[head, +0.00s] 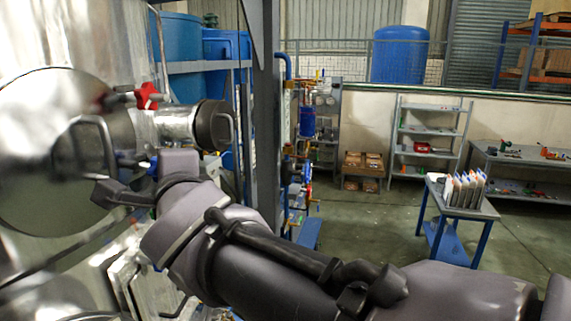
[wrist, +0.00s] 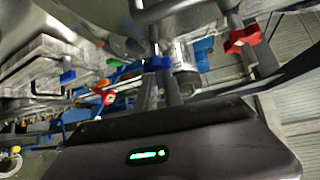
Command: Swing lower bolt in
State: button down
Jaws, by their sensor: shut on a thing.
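A round metal hatch (head: 45,150) with a bar handle (head: 108,145) fills the left of the head view, on a shiny steel vessel. A bolt with a red knob (head: 147,95) sits at its upper right edge; the red knob also shows in the wrist view (wrist: 243,40). The lower bolt's blue knob (head: 153,165) is lower down at the hatch edge, partly hidden by my wrist. In the wrist view the blue knob (wrist: 157,63) is at the tips of my gripper (wrist: 158,75). The fingers are close together, shut on the lower bolt; the exact contact is hard to see.
A capped steel port (head: 195,125) sticks out just above my wrist. A grey post (head: 266,120) stands behind it. Another blue knob (wrist: 67,76) and a red one (wrist: 108,97) lie left in the wrist view. Open floor (head: 375,235) lies right, with a small blue-legged table (head: 485,212).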

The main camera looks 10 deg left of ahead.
dwell(0.3)
jog(key=c, duration=1.5)
grip_release()
jog(key=shift+w, duration=0.1)
jog(key=p+v, duration=0.4)
jog(key=v, duration=1.3)
jog(key=shift+d+f, duration=0.1)
jog(key=shift+d, duration=0.1)
